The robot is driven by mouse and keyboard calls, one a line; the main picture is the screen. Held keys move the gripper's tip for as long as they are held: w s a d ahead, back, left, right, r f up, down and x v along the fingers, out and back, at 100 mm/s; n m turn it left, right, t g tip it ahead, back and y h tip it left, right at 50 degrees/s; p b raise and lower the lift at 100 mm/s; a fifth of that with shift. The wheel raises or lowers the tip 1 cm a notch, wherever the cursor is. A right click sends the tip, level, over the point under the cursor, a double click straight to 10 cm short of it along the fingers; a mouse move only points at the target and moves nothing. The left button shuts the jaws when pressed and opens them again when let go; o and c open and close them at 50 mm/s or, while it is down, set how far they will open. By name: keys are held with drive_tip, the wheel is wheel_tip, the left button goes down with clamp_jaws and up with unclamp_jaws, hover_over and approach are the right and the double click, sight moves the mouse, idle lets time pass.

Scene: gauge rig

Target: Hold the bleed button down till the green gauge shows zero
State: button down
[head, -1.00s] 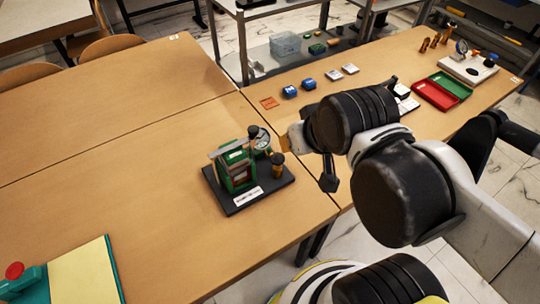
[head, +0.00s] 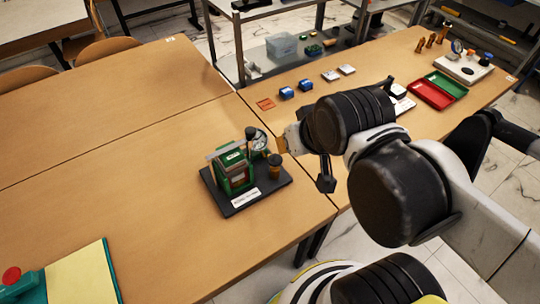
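The green gauge rig (head: 235,174) stands on a dark base plate (head: 265,191) with a white label, near the table's front edge. Its round pale dial (head: 258,141) is at the back; the reading is too small to make out. A black knob (head: 250,132) sits beside the dial. A short brown post with a dark top (head: 275,166) stands at the plate's right; I cannot tell whether it is the bleed button. My gripper (head: 325,183) seems to hang right of the rig, apart from it. My arm hides most of it, so its opening does not show.
A second dial on a white base (head: 468,67) stands at the far right. An open red and green case (head: 434,94), blue blocks (head: 287,92) and an orange square (head: 265,104) lie on the right table. A yellow and teal item (head: 80,276) lies front left. The left tabletop is mostly clear.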

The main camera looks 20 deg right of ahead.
drive_tip(key=shift+w, duration=0.1)
idle(0.8)
drive_tip(key=w+d+f+n+g, duration=0.1)
drive_tip(key=w+d+f+g, duration=0.1)
drive_tip(key=w+f, duration=0.5)
drive_tip(key=w+d+f+n+g, duration=0.1)
drive_tip(key=w+d+f, duration=0.1)
drive_tip(key=w+f, duration=0.5)
drive_tip(key=w, duration=0.2)
drive_tip(key=shift+w+g+y, duration=0.4)
drive_tip(key=b+x, duration=0.2)
drive_tip(key=x, duration=0.2)
drive_tip(key=b+x, duration=0.2)
drive_tip(key=x, duration=0.2)
drive_tip(key=s+b+x, duration=0.1)
drive_tip(key=b+x, duration=0.1)
drive_tip(key=x, duration=0.3)
drive_tip(key=shift+w+d+f, duration=0.1)
drive_tip(key=shift+d+f, duration=0.05)
drive_tip(key=shift+f, duration=0.45)
